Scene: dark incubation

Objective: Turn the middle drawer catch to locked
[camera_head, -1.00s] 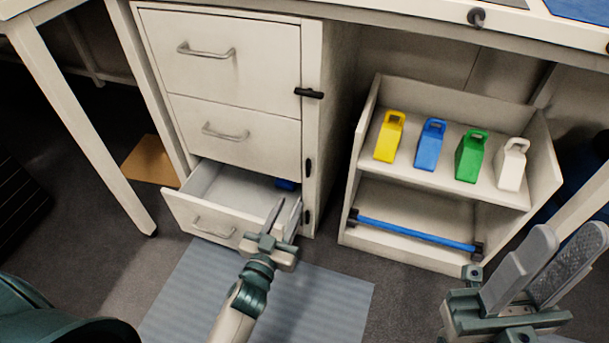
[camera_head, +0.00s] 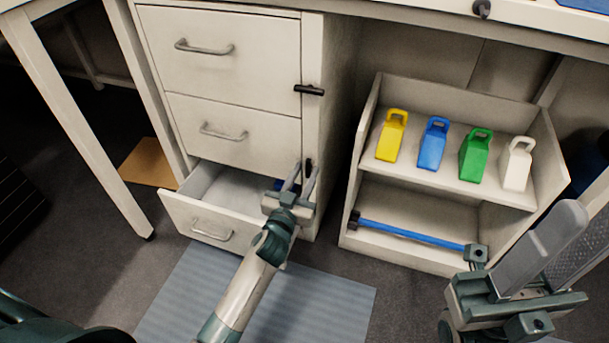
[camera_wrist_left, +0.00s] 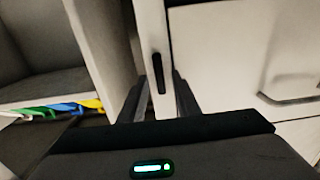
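The middle drawer catch (camera_head: 308,167) is a small black bar, standing upright on the cabinet's right post beside the middle drawer (camera_head: 235,135). In the left wrist view the catch (camera_wrist_left: 158,73) shows upright on the pale post, between the fingertips in the picture. My left gripper (camera_head: 303,172) is open, with a finger on each side of the catch; contact cannot be told. The left fingers also show in the wrist view (camera_wrist_left: 160,95). The middle drawer is shut. My right gripper (camera_head: 548,250) is open and empty at the lower right.
The top catch (camera_head: 309,90) lies horizontal beside the shut top drawer (camera_head: 222,50). The bottom drawer (camera_head: 212,226) is pulled out below my left gripper. A shelf unit (camera_head: 352,180) with yellow, blue, green and white bottles stands to the right.

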